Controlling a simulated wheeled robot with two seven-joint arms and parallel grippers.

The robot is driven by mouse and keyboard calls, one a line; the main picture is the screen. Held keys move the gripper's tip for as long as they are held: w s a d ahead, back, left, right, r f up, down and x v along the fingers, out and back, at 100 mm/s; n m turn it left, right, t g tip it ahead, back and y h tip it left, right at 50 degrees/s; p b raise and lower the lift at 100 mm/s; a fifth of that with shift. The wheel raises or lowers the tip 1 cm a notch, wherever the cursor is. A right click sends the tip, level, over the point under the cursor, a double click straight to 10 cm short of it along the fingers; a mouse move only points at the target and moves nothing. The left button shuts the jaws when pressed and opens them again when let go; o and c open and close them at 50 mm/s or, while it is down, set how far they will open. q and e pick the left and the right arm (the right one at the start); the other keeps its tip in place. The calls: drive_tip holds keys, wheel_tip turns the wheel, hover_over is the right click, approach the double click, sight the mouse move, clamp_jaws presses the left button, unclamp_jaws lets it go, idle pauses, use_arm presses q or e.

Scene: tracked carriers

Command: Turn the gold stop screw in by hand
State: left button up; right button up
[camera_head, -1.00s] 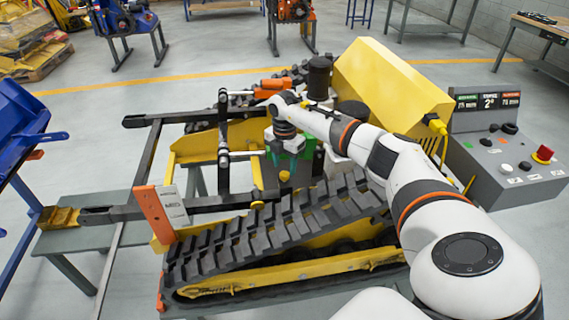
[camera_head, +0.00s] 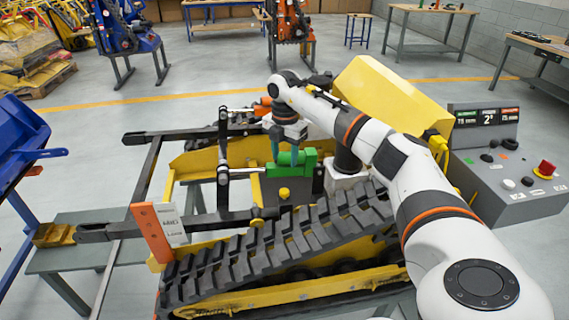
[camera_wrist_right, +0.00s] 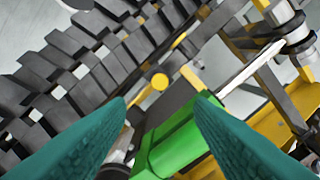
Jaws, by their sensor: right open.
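The gold stop screw (camera_head: 284,193) has a round head and sits on the front of a dark grey block, below a green part (camera_head: 305,158). In the right wrist view the screw head (camera_wrist_right: 159,82) shows beyond the fingertips, apart from them, with the green part (camera_wrist_right: 178,145) nearer. My right gripper (camera_head: 285,152) points down above the screw, its teal fingers apart around the level of the green part. The right wrist view shows the fingers (camera_wrist_right: 160,100) open with nothing held between them. The screw's shank is hidden. My left gripper is not in view.
A black track (camera_head: 290,235) runs in front of the screw on the yellow carrier. A black linkage with a silver rod (camera_head: 238,170) stands just left. A yellow housing (camera_head: 385,95) and a control console (camera_head: 510,160) with a red button stand right.

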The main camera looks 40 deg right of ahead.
sight(285, 191)
wheel_tip(285, 191, down, 12)
drive_tip(key=m+b, duration=0.6)
drive_tip(key=m, duration=2.4)
drive_tip(key=shift+f+m, duration=0.1)
drive_tip(key=shift+m, duration=0.2)
